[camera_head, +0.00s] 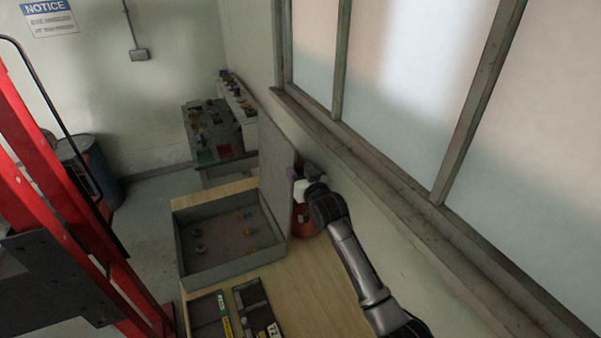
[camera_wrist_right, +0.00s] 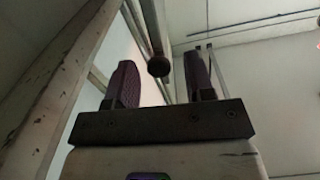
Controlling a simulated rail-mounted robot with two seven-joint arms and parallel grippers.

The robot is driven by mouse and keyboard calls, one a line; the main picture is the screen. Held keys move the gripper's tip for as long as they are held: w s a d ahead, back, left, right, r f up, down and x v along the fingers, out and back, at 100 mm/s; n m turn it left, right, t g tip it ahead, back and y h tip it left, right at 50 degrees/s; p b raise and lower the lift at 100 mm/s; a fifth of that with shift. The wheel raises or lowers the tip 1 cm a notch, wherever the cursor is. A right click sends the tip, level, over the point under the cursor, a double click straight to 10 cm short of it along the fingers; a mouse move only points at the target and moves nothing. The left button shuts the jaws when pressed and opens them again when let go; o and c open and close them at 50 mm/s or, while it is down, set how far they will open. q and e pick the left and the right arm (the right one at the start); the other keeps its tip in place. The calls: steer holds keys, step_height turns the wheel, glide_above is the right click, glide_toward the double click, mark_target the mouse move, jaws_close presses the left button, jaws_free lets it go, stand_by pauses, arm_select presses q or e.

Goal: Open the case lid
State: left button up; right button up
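The grey case (camera_head: 190,272) sits on a wooden table, its inside showing with several small orange and blue items. Its lid (camera_head: 276,165) stands nearly upright along the right side of the case. My right gripper (camera_head: 296,180) is at the lid's right, outer side, close to it and partly hidden by it; I cannot tell whether they touch. In the right wrist view my right gripper (camera_wrist_right: 162,82) has its two dark purple fingers apart, with nothing clearly held. My left gripper is not in view.
Black trays (camera_head: 255,304) lie on the table (camera_head: 310,290) in front of the case. A red object (camera_head: 303,223) is behind the lid, by my right arm. The window wall (camera_head: 400,210) is close on the right. A control console (camera_head: 215,135) stands beyond the table.

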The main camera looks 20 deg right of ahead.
steer(key=shift+s, duration=0.45)
steer(key=s+b, duration=0.3)
steer(key=s, duration=1)
steer(key=shift+d, duration=0.4)
